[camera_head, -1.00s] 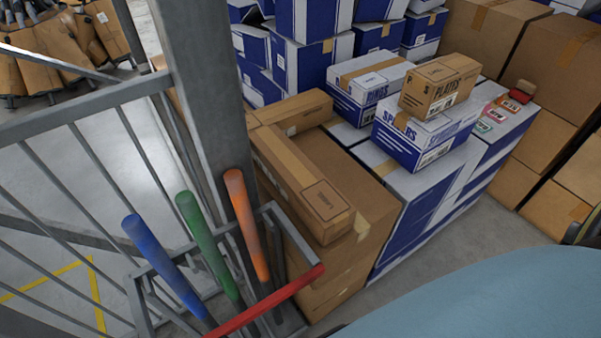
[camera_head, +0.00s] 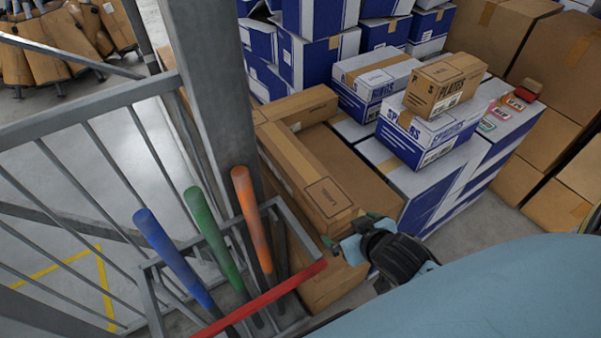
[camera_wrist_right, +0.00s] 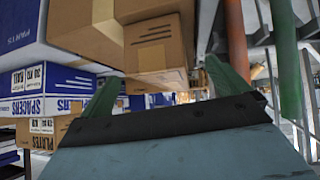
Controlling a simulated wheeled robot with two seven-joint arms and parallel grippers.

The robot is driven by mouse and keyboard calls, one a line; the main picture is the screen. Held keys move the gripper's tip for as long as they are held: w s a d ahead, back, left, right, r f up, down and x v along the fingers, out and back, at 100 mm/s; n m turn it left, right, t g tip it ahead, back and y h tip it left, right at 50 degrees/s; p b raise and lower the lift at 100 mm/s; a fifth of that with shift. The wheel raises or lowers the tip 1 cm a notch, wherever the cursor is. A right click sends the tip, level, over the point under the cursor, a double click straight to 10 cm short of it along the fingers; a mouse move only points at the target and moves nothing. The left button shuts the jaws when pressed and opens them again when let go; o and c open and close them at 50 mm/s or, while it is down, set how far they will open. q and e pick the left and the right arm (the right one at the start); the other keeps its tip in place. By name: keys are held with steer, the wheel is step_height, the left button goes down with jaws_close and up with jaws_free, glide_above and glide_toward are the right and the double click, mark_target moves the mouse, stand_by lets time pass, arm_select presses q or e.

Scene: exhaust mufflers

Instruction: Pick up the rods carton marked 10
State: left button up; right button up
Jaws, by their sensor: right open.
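A long brown carton (camera_head: 308,178) lies on top of a brown carton stack beside the grey post. A small label shows on its near end, but I cannot read the word rods or a 10 on it. My right gripper (camera_head: 352,232) is open at this carton's near end. In the right wrist view, the gripper's two green fingers (camera_wrist_right: 166,85) stand apart with nothing held. A brown carton end with printed lines (camera_wrist_right: 158,45) appears beyond and between them. I cannot tell whether the fingers touch the carton. My left gripper is not in view.
A rack with blue, green and orange-topped poles (camera_head: 205,235) and a red bar (camera_head: 262,300) stands left of the gripper. A spacers box (camera_head: 428,135) carries a plates carton (camera_head: 445,83) at right. A grey post (camera_head: 215,90) and railing (camera_head: 85,105) bound the left.

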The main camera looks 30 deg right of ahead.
steer(key=w+t, duration=0.1)
steer(key=w+d+r+t, duration=0.1)
steer(key=w+y, duration=0.1)
steer(key=shift+w+d+r+t, duration=0.1)
steer(key=shift+d+r+t, duration=0.1)
steer(key=shift+d+t, duration=0.2)
steer(key=shift+w+d+r+n+t+y, duration=0.15)
steer(key=shift+w+r+n+t+y, duration=0.2)
steer(key=shift+w+t+y, duration=0.3)
steer(key=b, duration=0.1)
glide_toward(315, 181)
steer(key=x, duration=0.3)
steer(key=shift+w+f, duration=0.25)
steer(key=shift+f, duration=0.15)
steer(key=x, duration=0.3)
steer(key=b+x, duration=0.1)
steer(key=shift+w+r, duration=0.2)
steer(key=shift+w, duration=0.1)
steer(key=shift+w+f, duration=0.15)
steer(key=shift+w, duration=0.25)
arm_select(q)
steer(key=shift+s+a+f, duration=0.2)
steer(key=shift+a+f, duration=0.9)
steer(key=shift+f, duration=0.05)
arm_select(e)
steer(key=shift+c, duration=0.4)
